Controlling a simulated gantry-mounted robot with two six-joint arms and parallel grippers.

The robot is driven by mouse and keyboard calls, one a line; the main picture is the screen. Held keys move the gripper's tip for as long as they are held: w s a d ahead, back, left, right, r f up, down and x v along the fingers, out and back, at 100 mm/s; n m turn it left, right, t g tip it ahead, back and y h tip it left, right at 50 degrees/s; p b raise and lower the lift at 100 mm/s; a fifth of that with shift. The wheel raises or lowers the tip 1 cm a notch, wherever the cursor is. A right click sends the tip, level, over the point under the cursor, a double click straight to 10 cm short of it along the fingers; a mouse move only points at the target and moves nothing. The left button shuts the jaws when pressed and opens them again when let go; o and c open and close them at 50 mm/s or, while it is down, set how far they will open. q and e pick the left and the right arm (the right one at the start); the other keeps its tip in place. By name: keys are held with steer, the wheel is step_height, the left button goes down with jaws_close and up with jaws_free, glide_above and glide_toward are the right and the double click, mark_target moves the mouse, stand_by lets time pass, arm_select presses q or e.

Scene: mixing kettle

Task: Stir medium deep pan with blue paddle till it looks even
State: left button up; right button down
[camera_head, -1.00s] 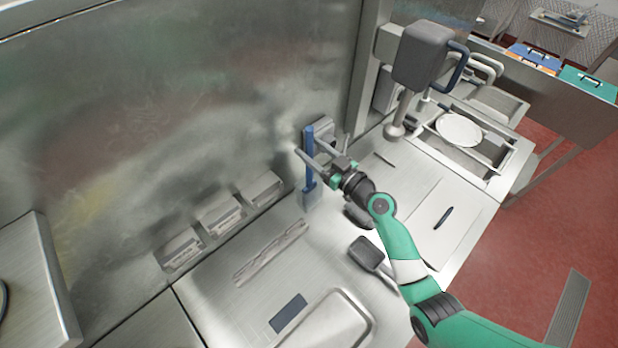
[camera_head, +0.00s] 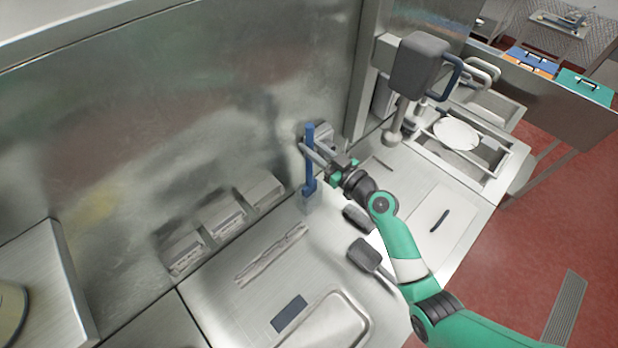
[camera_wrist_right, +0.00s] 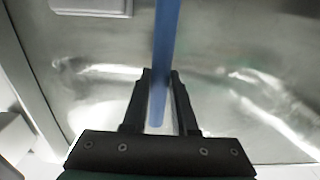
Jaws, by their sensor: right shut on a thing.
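My right gripper (camera_head: 322,158) is shut on the blue paddle (camera_head: 309,178), close to the steel back wall. In the right wrist view, the blue shaft (camera_wrist_right: 167,38) runs between the two fingers (camera_wrist_right: 160,78). A shallow rectangular metal pan or lid (camera_head: 335,325) lies at the bottom edge, cut off. A round-rimmed vessel (camera_head: 10,312) shows partly at the far left. I cannot tell which is the medium deep pan. My left gripper is not in view.
Several small metal containers (camera_head: 226,216) line the wall. A grey-headed utensil (camera_head: 366,256) lies beside my right arm. A large grey block-shaped appliance (camera_head: 418,65) and a sink unit with a white plate (camera_head: 456,133) are at right.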

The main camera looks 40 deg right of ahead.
mark_target(313, 135)
steer(key=shift+r+p, duration=1.45)
steer(key=shift+r, duration=0.85)
